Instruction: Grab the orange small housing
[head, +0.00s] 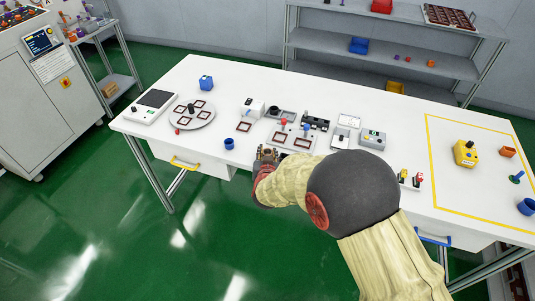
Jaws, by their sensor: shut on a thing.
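My gripper (267,153) is at the front edge of the white table, left of the table's middle. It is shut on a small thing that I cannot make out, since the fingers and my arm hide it. An orange open housing (508,152) sits at the far right of the table, inside a yellow outline, well apart from my gripper. Another small orange piece (431,63) is on the grey shelf at the back. I cannot tell which of these, if either, is the small housing.
A yellow button box (465,153) stands at right. The table's middle right is partly free.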

